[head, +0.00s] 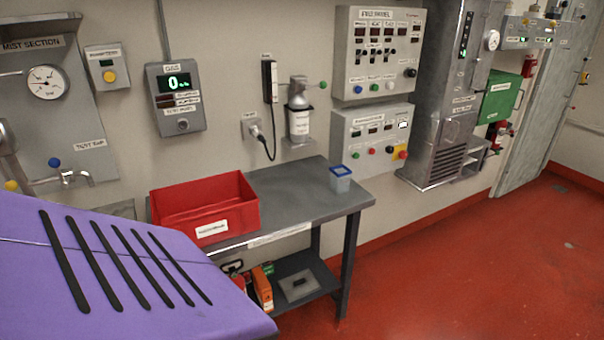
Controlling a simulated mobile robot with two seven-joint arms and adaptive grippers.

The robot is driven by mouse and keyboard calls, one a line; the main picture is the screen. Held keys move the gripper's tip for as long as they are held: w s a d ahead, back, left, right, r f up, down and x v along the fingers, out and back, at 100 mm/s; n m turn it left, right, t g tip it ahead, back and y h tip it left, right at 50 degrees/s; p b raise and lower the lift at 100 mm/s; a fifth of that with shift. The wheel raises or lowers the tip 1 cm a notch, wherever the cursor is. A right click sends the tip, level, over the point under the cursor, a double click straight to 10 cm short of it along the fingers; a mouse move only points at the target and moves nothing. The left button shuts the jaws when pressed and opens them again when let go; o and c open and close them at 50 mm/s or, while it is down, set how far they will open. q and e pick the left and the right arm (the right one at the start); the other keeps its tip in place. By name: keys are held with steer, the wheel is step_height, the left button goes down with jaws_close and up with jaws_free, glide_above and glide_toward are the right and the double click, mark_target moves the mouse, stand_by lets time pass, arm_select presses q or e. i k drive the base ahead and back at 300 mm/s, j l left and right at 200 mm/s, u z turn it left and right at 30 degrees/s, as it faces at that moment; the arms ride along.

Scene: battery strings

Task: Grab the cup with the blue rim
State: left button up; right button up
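The cup with the blue rim (340,180) stands upright on the grey table (290,204), near its right end. Its body is pale and looks see-through, and its square-looking rim is blue. Nothing touches it. Neither of my grippers shows in the head view, so I cannot see whether they are open or shut.
A red bin (205,205) with a white label stands on the table left of the cup. A purple panel with black slots (110,265) fills the lower left. Wall panels (372,138) hang behind the table. Red floor (470,260) lies open to the right.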

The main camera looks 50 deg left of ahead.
mark_target(340, 175)
steer(key=u, duration=1.35)
